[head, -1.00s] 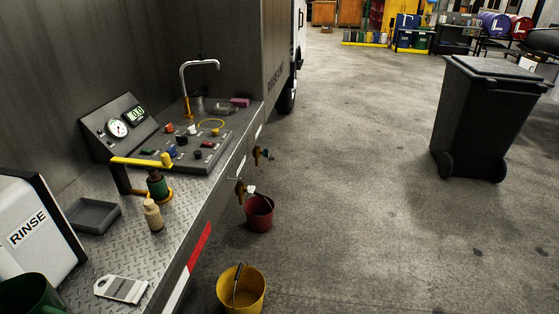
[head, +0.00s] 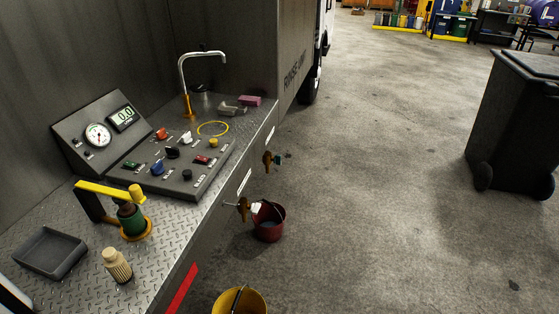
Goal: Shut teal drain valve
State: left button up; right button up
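The teal drain valve (head: 279,160) shows as a small teal handle on a brass tap (head: 267,159) on the side of the truck bed, below its edge. Whether the handle stands open or shut is too small to tell. A second brass tap (head: 243,208) with a white handle (head: 256,208) sits nearer, above a red bucket (head: 267,228). Neither of my grippers is in view.
A yellow bucket (head: 230,303) stands on the floor. Open floor lies right, up to a dark bin (head: 510,130).

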aim_at(277, 158)
jog(key=i+l, duration=0.45)
jog(key=i+l+u, duration=0.1)
jog(key=i+l, duration=0.35)
jog(key=l, duration=0.2)
jog(key=i+l, duration=0.45)
jog(key=l, duration=0.15)
jog(key=u, duration=0.05)
